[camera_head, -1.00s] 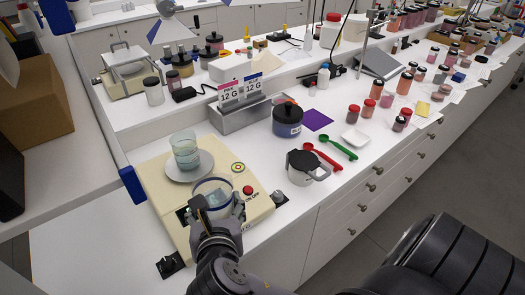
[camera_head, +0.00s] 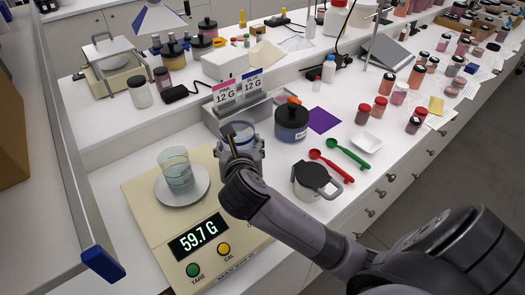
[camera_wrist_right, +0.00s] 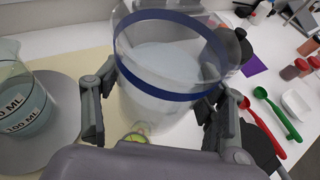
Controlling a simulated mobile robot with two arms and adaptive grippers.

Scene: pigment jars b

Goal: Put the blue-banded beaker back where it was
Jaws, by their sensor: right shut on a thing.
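My right gripper (camera_head: 240,147) is shut on the blue-banded beaker (camera_head: 241,129), a clear beaker with a blue ring near its rim. In the right wrist view the beaker (camera_wrist_right: 165,92) stands between the two fingers (camera_wrist_right: 166,112), with something pale inside. In the head view it is behind and right of the scale (camera_head: 145,205), in front of the grey stand (camera_head: 226,118) with pink and blue 12 G signs. Whether its base touches anything is hidden. Another beaker (camera_head: 176,168) sits on the scale's round pan (camera_head: 190,196); the display (camera_head: 198,236) reads 59.7 G. My left gripper is not in view.
A black-lidded pot (camera_head: 310,182), red (camera_head: 328,165) and green spoons (camera_head: 350,155), a white dish (camera_head: 367,142) and a purple sheet (camera_head: 323,120) lie farther right.

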